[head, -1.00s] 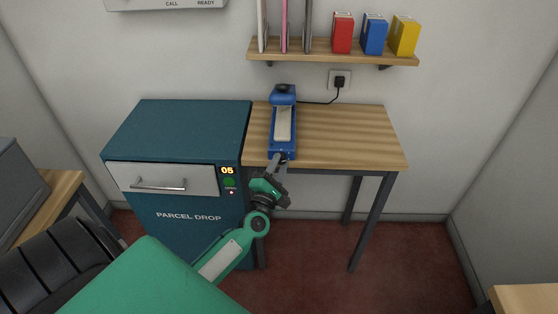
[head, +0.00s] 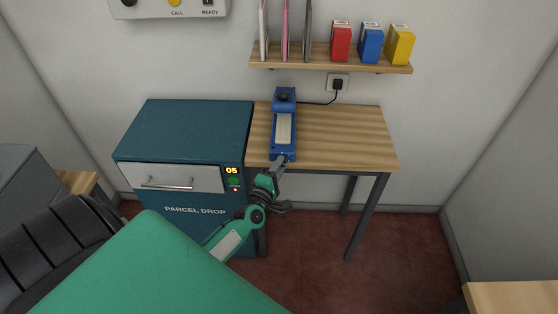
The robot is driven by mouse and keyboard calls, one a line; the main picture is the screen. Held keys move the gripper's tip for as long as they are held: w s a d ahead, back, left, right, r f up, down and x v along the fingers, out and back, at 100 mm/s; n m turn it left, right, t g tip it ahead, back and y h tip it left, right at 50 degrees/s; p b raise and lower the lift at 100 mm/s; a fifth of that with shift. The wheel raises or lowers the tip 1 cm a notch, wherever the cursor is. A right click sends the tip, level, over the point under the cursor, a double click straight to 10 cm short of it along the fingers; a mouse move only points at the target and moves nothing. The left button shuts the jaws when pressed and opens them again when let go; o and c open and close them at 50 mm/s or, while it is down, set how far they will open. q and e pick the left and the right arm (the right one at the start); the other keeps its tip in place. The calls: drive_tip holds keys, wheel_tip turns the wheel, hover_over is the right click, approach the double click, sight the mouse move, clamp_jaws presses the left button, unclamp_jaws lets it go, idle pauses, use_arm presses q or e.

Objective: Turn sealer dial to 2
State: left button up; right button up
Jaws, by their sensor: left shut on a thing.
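The blue sealer (head: 285,102) stands on the left part of the wooden table (head: 343,140), with a pale strip along its top and a dark knob at its back. Its front end faces me. My left gripper (head: 281,160) is at this front end, its jaws shut on the sealer's dial. The dial is hidden by the gripper, so its setting cannot be read. My right gripper is not in view.
A teal parcel drop cabinet (head: 187,128) showing 05 stands directly left of the table. A shelf (head: 300,62) with folders and red, blue and yellow boxes hangs above. The sealer's cord runs to a wall socket (head: 338,84). The table's right side is clear.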

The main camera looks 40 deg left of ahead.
use_arm(q)
drive_tip(key=shift+r+m+g+p, duration=0.1)
drive_tip(key=shift+m+g+p, duration=0.45)
drive_tip(key=shift+m+p, duration=1.25)
drive_tip(key=shift+r+m+g+p, duration=0.1)
drive_tip(key=shift+m+g+p, duration=0.6)
drive_tip(key=shift+p, duration=2.05)
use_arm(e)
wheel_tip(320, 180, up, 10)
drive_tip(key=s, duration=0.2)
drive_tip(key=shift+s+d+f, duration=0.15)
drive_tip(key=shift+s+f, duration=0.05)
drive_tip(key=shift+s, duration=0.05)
use_arm(q)
drive_tip(key=o, duration=1)
drive_tip(key=shift+c, duration=0.2)
drive_tip(key=b+v, duration=0.2)
drive_tip(key=v, duration=1.1)
drive_tip(key=shift+s, duration=0.4)
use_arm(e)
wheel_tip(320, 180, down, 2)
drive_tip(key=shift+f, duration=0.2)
use_arm(q)
drive_tip(key=shift+f, duration=0.15)
